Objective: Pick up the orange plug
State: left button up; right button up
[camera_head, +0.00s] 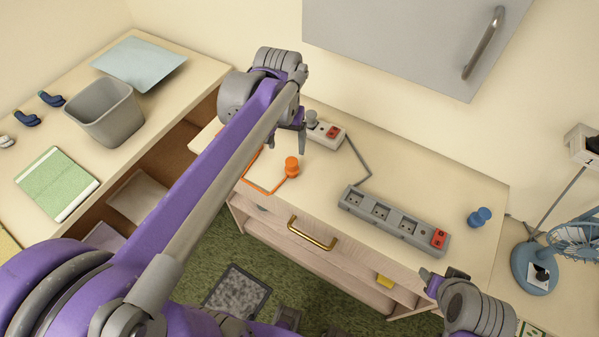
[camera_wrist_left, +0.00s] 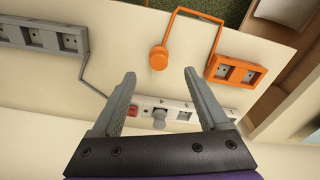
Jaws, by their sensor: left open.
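The orange plug (camera_head: 291,167) stands on the dresser top, its orange cord running left behind my left arm. In the left wrist view the plug (camera_wrist_left: 158,58) shows round, just past the fingertips and roughly centred between them. My left gripper (camera_head: 294,140) is open and empty, above the dresser behind the plug; its two fingers spread wide in the left wrist view (camera_wrist_left: 160,76). The plug is apart from both fingers. My right gripper (camera_head: 432,279) is at the dresser's front right edge; its jaw opening is unclear.
An orange socket strip (camera_wrist_left: 236,72) lies beside the plug. A white strip (camera_wrist_left: 180,113) with a grey plug (camera_wrist_left: 158,117) lies below the fingers. A grey strip (camera_head: 395,218) and blue plug (camera_head: 480,216) are to the right. A grey wall cabinet (camera_head: 400,40) hangs above.

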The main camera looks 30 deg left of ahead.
aim_at(292, 161)
pick_arm(q)
jog(key=shift+w+a+f+g, duration=0.2)
jog(key=shift+w, duration=0.35)
jog(key=shift+w+a+f+g, duration=0.15)
jog(key=shift+w+f+g, duration=0.05)
jog(key=shift+w, duration=0.35)
notch_tip(292, 161, down, 5)
jog(key=f, duration=0.5)
jog(key=shift+w+d+b, duration=0.1)
jog(key=shift+d+b, duration=0.2)
grip_shut()
